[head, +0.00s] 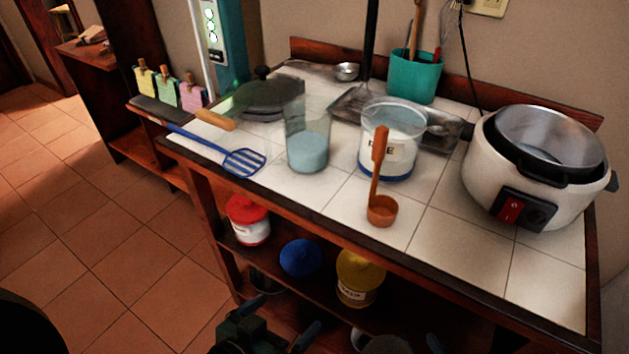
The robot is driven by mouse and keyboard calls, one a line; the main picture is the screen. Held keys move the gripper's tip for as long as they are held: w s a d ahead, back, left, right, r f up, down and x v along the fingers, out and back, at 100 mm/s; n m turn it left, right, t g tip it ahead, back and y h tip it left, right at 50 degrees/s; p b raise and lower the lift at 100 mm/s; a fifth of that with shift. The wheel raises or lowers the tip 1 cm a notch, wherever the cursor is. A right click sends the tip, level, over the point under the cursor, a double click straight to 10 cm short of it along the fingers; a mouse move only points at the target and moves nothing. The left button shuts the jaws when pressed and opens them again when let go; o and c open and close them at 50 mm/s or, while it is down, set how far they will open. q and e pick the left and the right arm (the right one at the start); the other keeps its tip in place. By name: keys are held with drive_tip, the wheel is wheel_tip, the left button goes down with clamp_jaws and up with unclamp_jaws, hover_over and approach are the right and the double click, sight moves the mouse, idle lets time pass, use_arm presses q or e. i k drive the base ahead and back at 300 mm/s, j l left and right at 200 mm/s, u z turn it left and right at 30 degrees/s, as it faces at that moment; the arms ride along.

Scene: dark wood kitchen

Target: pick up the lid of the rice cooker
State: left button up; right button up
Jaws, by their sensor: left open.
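The white rice cooker (480,170) stands at the right end of the tiled counter, with a red switch on its front. Its top is open and its grey metal inner pot shows; no lid is on it. A dark round lid (262,97) with a black knob lies at the back left of the counter, by a wooden-handled pan. I cannot tell whether it belongs to the cooker. My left gripper (275,324) is open and empty at the bottom edge, low in front of the shelf. My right gripper (405,345) is barely visible at the bottom edge, mostly cut off.
A clear cup (307,148), a rice tub (391,150) and a brown ladle (381,205) stand mid-counter. A blue spatula (243,161) overhangs the front left edge. A teal utensil holder (411,75) is behind. Jars fill the lower shelf. The front right tiles are clear.

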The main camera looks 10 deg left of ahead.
sight(262, 88)
drive_tip(key=k, duration=0.95)
